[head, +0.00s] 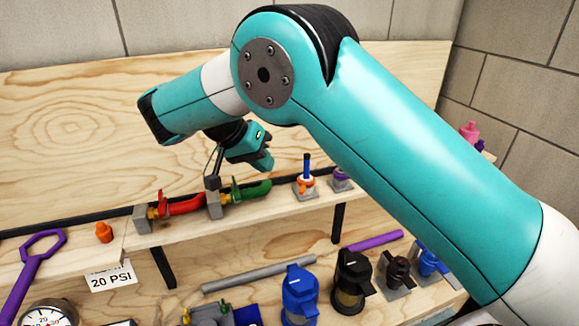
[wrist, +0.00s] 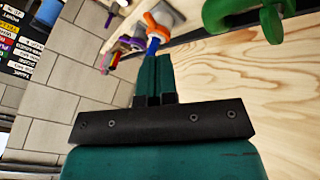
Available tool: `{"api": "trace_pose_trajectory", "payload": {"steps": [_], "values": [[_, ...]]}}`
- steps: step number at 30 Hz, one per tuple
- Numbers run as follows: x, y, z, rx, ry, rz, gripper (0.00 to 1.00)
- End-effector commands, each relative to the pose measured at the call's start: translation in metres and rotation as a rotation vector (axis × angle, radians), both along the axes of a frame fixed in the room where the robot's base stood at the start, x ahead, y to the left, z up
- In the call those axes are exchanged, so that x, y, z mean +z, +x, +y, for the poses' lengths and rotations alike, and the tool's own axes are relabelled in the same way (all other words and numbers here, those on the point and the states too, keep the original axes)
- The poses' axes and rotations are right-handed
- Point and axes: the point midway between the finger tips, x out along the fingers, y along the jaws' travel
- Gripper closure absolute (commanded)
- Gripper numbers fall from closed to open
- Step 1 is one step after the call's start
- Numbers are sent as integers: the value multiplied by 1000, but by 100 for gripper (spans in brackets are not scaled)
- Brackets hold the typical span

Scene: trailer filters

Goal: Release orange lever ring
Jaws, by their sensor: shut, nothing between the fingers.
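The orange lever ring (head: 306,184) sits around the base of a blue post (head: 307,165) on a small grey mount on the wooden shelf. My gripper (head: 265,163) is above the shelf, to the left of the post and a little apart from it in the head view. In the wrist view, my gripper's fingers (wrist: 153,60) are shut together and empty. The blue post (wrist: 153,45) and the orange lever ring (wrist: 157,27) appear just beyond the fingertips there. I cannot tell whether the tips touch the post.
Valves with a red handle (head: 183,205) and a green handle (head: 246,191) stand left of the ring, below my gripper. A purple-topped fitting (head: 342,177) stands close on its right. A wooden back wall (head: 80,130) rises behind. Blue and black filters (head: 299,292) stand on the lower level.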

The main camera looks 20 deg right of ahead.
Motion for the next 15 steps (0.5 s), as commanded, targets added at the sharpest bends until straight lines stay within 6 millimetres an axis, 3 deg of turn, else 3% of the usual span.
{"api": "trace_pose_trajectory", "payload": {"steps": [15], "values": [[-10, 0, -6, -19, -9, -7, 100]]}}
